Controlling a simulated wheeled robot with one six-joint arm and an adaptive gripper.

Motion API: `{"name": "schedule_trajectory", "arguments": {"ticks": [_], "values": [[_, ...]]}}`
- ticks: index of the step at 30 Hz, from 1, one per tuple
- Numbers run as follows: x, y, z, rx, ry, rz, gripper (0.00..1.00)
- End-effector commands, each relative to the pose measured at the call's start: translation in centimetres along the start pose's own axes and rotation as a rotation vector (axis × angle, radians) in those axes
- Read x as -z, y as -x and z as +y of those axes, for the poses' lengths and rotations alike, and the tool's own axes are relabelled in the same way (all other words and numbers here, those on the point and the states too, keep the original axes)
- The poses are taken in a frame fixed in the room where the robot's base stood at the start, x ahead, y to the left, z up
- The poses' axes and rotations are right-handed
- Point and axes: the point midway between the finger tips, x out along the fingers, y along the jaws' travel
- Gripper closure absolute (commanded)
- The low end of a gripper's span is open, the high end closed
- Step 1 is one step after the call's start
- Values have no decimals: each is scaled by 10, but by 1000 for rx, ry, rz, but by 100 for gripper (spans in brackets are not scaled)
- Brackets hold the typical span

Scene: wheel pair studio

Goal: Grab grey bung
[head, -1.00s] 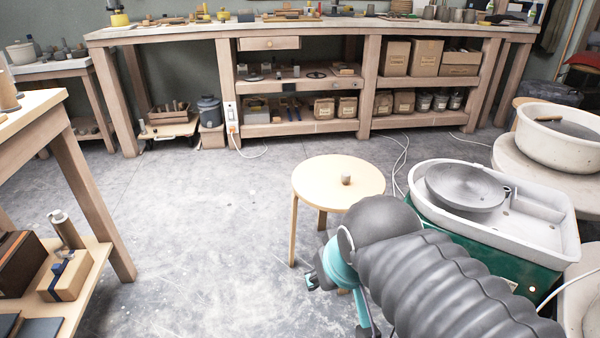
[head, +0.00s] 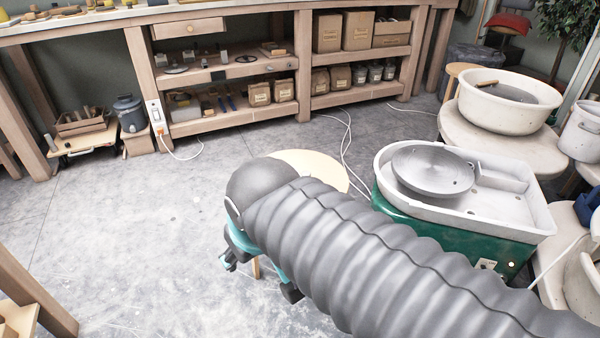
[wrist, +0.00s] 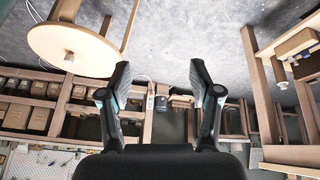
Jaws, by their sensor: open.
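The grey bung (wrist: 69,56) is a small grey piece on the round pale wooden stool (wrist: 85,42), near the stool's edge, in the upper left of the wrist view. In the head view my arm hides the bung and covers much of the stool top (head: 325,165). My gripper (wrist: 160,74) is open and empty in the wrist view, its fingers spread wide. The bung is off to the left of both fingers, not between them, and apart from them.
A pottery wheel with a grey disc (head: 432,170) and green base stands right of the stool. A white basin (head: 508,98) is behind it. A long workbench with shelves (head: 225,70) lines the back. The floor (head: 130,225) at left is clear. White cables (head: 345,140) run behind the stool.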

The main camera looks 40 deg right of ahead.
Motion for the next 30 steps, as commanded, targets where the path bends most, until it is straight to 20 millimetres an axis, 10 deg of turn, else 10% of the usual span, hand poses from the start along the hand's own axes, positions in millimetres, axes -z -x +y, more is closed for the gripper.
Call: {"name": "schedule_trajectory", "arguments": {"ticks": [18,30], "values": [[59,-131,174,-570,1088,-590,37],[120,-239,224,-686,1851,-900,37]]}}
